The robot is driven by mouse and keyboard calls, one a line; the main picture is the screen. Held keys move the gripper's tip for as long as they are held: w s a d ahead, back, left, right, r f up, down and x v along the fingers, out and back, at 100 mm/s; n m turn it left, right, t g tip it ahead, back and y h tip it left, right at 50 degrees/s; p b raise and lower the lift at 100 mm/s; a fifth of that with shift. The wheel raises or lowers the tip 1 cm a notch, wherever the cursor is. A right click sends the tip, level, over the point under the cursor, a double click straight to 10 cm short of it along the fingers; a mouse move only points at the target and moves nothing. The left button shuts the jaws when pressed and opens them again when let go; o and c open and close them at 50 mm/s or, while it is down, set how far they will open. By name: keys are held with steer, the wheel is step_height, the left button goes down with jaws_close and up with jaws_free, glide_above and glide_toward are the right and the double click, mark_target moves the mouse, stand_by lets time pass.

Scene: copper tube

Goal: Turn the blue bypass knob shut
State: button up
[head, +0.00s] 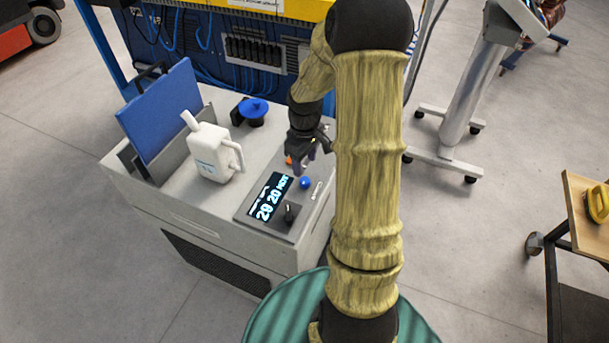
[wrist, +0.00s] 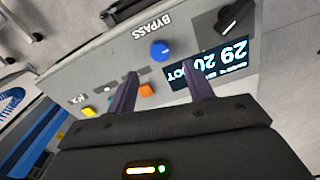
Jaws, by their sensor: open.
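The blue bypass knob (head: 305,183) sits on the control panel, just right of the lit display in the head view. In the wrist view the blue knob (wrist: 160,49) lies beyond my fingertips, beside the printed word BYPASS. A pale mark shows on its face; I cannot tell its exact setting. My gripper (head: 308,160) hangs above the panel, slightly behind the knob. In the wrist view my gripper (wrist: 163,86) is open and empty, its two dark fingers spread and apart from the knob.
The display (wrist: 214,62) and a black knob (wrist: 236,16) share the panel. An orange button (wrist: 147,89) lies near one finger. A white jug (head: 213,152), a blue plate (head: 160,108) and a blue-topped item (head: 253,110) stand on the cabinet top (head: 190,196).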

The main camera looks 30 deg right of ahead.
mark_target(305, 179)
step_height(305, 179, down, 7)
steer(key=shift+f, duration=0.1)
stand_by(0.3)
steer(key=c, duration=1)
